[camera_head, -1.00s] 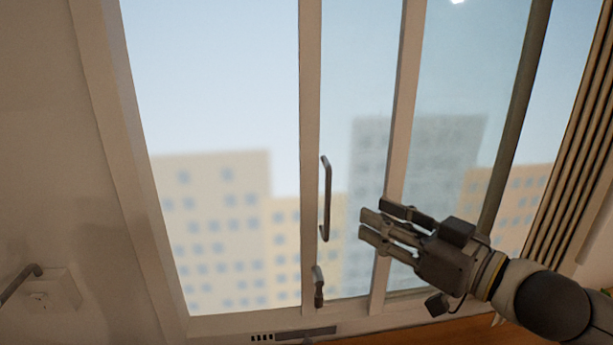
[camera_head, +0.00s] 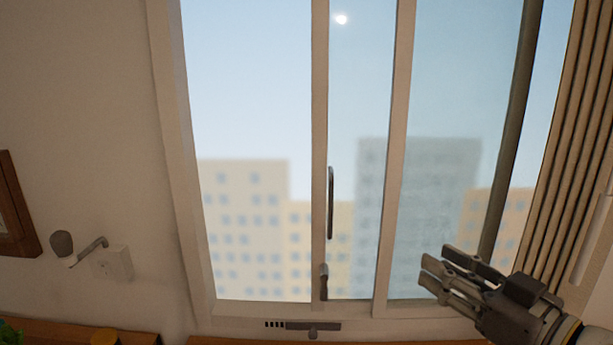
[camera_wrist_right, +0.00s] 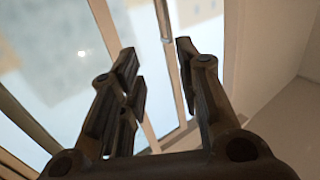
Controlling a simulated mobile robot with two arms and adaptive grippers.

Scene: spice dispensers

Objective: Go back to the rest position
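My right gripper (camera_head: 437,271) is at the lower right of the head view, in front of the lower right part of the window. In the right wrist view its fingers (camera_wrist_right: 158,65) stand apart with nothing between them. My left gripper is in neither view. The sliding window (camera_head: 320,110) fills the middle of the head view, with an upright handle (camera_head: 330,203) on its middle frame and a small latch (camera_head: 323,282) below. The right gripper appears apart from both handle and latch.
A beige curtain or blind (camera_head: 565,150) hangs at the right. A wall fixture (camera_head: 112,262) with a bent arm is on the left wall, near a dark picture frame (camera_head: 18,205). A wooden surface (camera_head: 50,330) runs along the bottom left.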

